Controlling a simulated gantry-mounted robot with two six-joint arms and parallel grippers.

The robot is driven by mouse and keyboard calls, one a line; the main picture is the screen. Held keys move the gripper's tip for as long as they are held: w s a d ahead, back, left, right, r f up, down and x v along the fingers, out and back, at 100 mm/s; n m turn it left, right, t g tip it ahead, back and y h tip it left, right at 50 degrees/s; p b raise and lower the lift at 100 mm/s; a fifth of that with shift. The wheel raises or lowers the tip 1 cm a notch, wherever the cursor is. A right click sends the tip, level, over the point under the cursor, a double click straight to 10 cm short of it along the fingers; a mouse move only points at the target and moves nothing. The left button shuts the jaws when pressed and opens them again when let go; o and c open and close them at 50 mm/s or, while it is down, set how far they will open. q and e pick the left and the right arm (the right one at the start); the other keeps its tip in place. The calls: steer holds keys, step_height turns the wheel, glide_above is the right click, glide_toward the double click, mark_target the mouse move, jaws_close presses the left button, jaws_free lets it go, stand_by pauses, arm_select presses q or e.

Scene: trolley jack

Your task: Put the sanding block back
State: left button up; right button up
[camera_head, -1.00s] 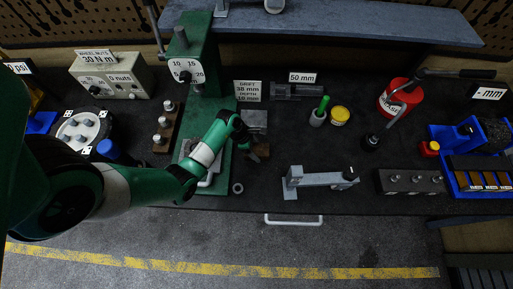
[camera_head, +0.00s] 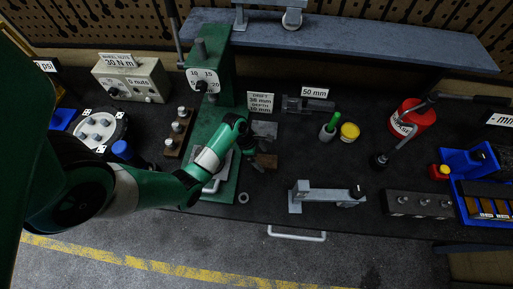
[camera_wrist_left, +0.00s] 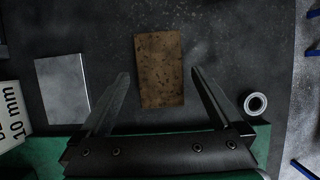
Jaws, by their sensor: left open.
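The sanding block, which I take to be the brown speckled block (camera_head: 266,161), lies on the dark bench top just right of the green press base. In the left wrist view the block (camera_wrist_left: 159,70) lies between and beyond my open fingers, with dark gaps on both sides. My left gripper (camera_head: 252,156) is low beside the block in the head view, and its fingers are small and partly hidden there. In the wrist view the gripper (camera_wrist_left: 160,76) is open and empty. My right gripper is not in view.
A grey plate (camera_wrist_left: 62,90) lies left of the block, and a metal ring (camera_wrist_left: 255,104) lies to its right. The green press (camera_head: 213,90) stands beside my arm. A grey clamp-like tool (camera_head: 325,196), a green-handled item (camera_head: 328,130) and a yellow tin (camera_head: 349,132) stand to the right.

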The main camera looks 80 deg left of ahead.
arm_select(q)
steer(key=p+v, duration=0.1)
steer(key=v, duration=0.7)
steer(key=shift+r+p, duration=0.25)
steer(key=shift+p, duration=0.1)
